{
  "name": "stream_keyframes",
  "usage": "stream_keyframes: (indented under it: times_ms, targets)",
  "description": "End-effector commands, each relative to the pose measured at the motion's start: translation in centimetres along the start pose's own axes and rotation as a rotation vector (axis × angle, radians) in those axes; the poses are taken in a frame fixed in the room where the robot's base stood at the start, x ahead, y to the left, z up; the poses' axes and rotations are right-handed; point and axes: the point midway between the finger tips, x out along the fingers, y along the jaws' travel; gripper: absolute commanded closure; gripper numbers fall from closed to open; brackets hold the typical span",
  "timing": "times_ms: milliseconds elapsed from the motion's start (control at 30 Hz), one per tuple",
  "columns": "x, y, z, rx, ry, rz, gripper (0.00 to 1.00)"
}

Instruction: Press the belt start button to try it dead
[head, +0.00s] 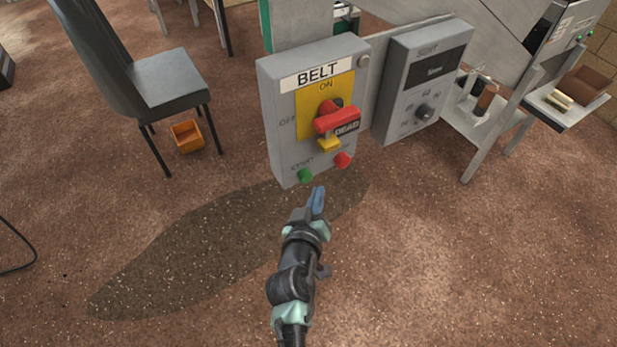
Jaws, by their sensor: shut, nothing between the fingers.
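The grey BELT control box (275,118) stands upright in the middle of the head view. Its green start button (305,176) is at the lower left of the front face, under a small label that is hard to read. A red button (343,160) is to its right. Above them a red switch handle (337,120) sits on a yellow plate (311,112), with a yellow piece (328,145) below it and a dark DEAD tag (347,130) on it. My gripper (318,190) is shut and empty, just below and right of the green button in the picture. Contact with the box is not visible.
A second grey box (398,98) with a dark display and a knob is to the right. A dark chair (170,82) and an orange bin (187,136) are at left. A metal side table (560,115) is at right. The brown floor in front is open.

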Motion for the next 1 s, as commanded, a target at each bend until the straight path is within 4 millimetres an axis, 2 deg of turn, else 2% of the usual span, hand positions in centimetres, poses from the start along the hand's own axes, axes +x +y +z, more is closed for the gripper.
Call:
stream_keyframes:
  times_ms: [400,1000]
  targets:
    - [-2.8,2.0,1.9,0.000,-0.002,0.000,1.00]
    - [-2.9,2.1,2.0,0.000,0.000,0.000,1.00]
